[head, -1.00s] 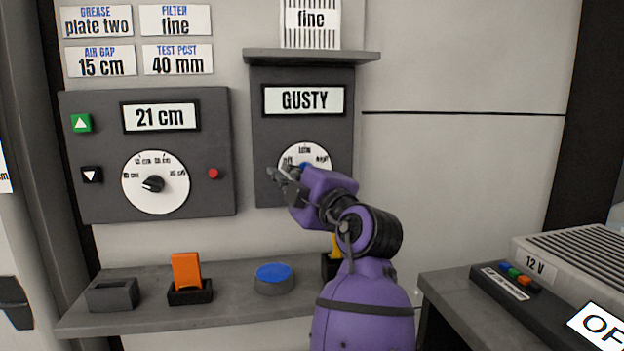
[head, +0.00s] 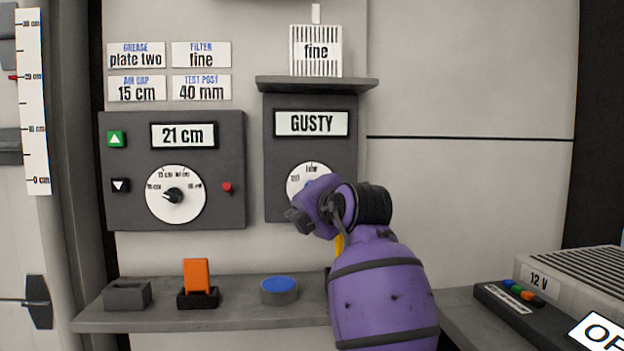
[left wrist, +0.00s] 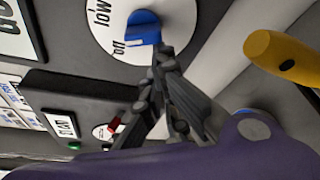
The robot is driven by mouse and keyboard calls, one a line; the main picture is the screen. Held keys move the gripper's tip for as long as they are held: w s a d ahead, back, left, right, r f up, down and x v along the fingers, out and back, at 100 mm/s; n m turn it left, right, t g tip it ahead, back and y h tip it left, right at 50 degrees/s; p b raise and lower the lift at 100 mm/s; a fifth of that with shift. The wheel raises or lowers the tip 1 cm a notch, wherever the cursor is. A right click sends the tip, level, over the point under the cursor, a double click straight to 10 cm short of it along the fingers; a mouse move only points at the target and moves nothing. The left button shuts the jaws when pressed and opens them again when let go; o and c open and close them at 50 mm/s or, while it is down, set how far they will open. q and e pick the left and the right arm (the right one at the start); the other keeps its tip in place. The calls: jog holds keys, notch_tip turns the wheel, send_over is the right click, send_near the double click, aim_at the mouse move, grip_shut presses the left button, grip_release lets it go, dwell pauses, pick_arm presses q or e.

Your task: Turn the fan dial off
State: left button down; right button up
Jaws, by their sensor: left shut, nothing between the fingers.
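The fan dial (head: 303,172) is a white disc on the dark panel under the "GUSTY" display (head: 312,123). In the head view my arm hides its lower right part and its knob. The left wrist view shows its blue knob (left wrist: 143,28) beside the labels "off" and "low". A white mark on the knob faces roughly the "off" side, but I cannot tell its exact setting. My left gripper (head: 298,218) is shut and empty, at the dial's lower edge. In the left wrist view its fingertips (left wrist: 160,55) are close by the knob; contact is unclear.
A second panel with a "21 cm" display (head: 184,135) and white dial (head: 176,194) is to the left. A shelf (head: 240,316) below holds an orange block (head: 197,275) and a blue-topped button (head: 279,288). A yellow handle (left wrist: 285,55) is near my gripper. A 12 V box (head: 560,268) stands right.

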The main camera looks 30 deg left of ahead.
pick_arm(q)
jog(key=shift+w+d+f+n+h+p, duration=0.35)
jog(key=shift+d+f+n+p, duration=0.1)
jog(key=shift+d+n+p, duration=0.15)
jog(key=shift+w+d+f, duration=0.1)
jog(key=shift+w+f, duration=0.05)
dwell(0.6)
